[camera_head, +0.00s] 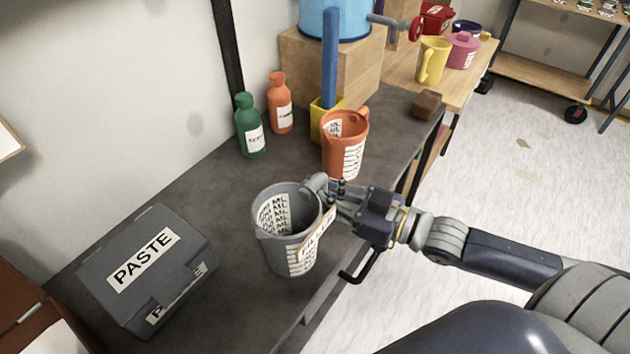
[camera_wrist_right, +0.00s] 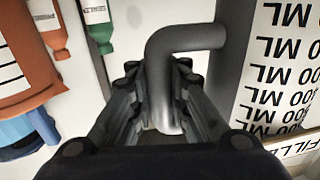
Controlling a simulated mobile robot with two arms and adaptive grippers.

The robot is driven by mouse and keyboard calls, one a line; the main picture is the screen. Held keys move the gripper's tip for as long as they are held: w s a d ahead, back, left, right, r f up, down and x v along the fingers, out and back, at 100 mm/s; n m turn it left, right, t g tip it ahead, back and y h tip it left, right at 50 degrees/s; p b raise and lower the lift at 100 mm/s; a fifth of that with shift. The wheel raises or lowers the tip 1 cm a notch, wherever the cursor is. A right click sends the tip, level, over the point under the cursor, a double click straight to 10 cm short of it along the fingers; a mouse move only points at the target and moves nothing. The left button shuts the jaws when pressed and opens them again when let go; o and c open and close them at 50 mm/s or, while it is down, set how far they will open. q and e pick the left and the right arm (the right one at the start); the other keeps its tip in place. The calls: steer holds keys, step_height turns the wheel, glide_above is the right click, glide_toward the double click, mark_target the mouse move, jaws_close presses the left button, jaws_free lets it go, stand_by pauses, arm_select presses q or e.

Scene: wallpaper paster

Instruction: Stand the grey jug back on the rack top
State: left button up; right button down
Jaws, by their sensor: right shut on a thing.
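The grey jug (camera_head: 287,228) is upright over the dark rack top (camera_head: 215,205), with volume marks and a FILLER tag on it. I cannot tell whether its base touches the surface. My right gripper (camera_head: 335,192) comes from the right and is shut on the jug's handle. In the right wrist view the grey handle (camera_wrist_right: 165,85) sits between the two fingers (camera_wrist_right: 160,115), and the jug's marked wall (camera_wrist_right: 280,70) is at the right. My left gripper is not in view.
An orange jug (camera_head: 345,142) stands just behind the grey jug. A grey PASTE box (camera_head: 150,265) lies to the left. Green (camera_head: 249,128) and orange (camera_head: 280,105) bottles stand by the wall. A brown block (camera_head: 427,104) lies near the far right edge.

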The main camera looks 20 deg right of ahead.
steer(key=w+f, duration=0.1)
steer(key=w, duration=0.1)
steer(key=w+d+f, duration=0.1)
steer(key=w, duration=0.1)
steer(key=w+d+f, duration=0.1)
steer(key=w+f, duration=0.1)
steer(key=shift+w+d+b, duration=0.15)
steer(key=shift+d+b, duration=0.05)
steer(key=shift+b, duration=0.2)
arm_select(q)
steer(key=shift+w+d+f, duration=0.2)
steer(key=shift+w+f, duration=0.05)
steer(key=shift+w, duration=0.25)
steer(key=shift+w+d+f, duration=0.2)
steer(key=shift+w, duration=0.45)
arm_select(e)
steer(key=shift+f, duration=0.1)
steer(key=c, duration=2.1)
jaws_free()
steer(key=shift+f, duration=0.1)
steer(key=o, duration=0.6)
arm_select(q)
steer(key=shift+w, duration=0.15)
